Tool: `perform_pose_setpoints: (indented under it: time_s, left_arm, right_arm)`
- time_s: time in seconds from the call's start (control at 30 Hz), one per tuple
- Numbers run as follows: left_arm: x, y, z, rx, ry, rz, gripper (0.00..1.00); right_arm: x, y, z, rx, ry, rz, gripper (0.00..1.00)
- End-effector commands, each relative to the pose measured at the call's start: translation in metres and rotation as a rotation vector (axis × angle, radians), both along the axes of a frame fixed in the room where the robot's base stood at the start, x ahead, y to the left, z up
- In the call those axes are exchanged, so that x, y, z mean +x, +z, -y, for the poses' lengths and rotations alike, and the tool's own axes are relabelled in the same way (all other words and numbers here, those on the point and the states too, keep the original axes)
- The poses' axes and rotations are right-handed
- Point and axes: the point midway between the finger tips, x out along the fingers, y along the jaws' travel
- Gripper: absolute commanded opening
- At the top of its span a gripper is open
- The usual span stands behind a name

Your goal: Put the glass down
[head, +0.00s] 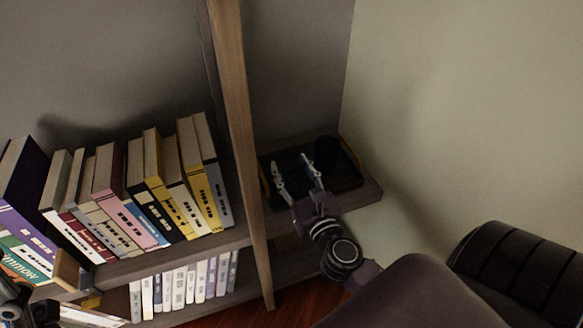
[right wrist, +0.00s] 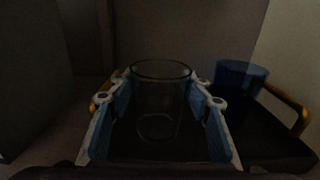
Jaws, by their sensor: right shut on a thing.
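The glass (right wrist: 160,98) is a clear, upright tumbler in the right wrist view, between the blue-padded fingers of my right gripper (right wrist: 160,120). My right gripper (head: 292,172) is shut on it. In the head view the gripper is over a black tray (head: 343,182) on the shelf to the right of the wooden upright; the glass is too faint to make out there. The tray's dark surface also shows in the right wrist view (right wrist: 270,140). Whether the glass base touches the tray I cannot tell. Part of my left gripper (head: 12,295) shows at the lower left edge; its fingers are unclear.
A dark blue cup (right wrist: 240,78) stands to the right of the glass, near the tray's golden handle (right wrist: 288,106). A wooden upright (head: 238,130) separates the tray from a row of books (head: 150,190). A dark armchair (head: 515,265) stands at lower right.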

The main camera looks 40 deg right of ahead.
Motion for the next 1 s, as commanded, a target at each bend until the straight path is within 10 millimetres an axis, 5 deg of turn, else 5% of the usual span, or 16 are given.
perform_pose_setpoints:
  time_s: [0.03,0.07,0.2,0.6,1.0]
  left_arm:
    - [-0.001,-0.001,0.0,-0.002,0.0,0.006,0.62]
    - [-0.002,0.0,0.0,-0.003,-0.001,0.008,0.62]
    - [-0.002,0.0,0.0,-0.003,-0.001,0.008,0.62]
    - [0.002,0.002,0.001,0.002,-0.001,-0.007,0.62]
    - [-0.023,0.001,-0.006,-0.033,-0.006,0.1,0.62]
  right_arm:
    - [0.0,-0.001,0.0,0.0,0.0,0.001,0.16]
    - [0.0,-0.002,0.0,0.0,0.0,0.0,0.46]
    - [0.0,-0.001,0.0,0.0,0.0,0.0,0.62]
    - [0.0,0.003,0.0,-0.001,0.0,0.0,0.63]
    - [-0.063,-0.001,-0.015,0.001,-0.001,-0.004,0.63]
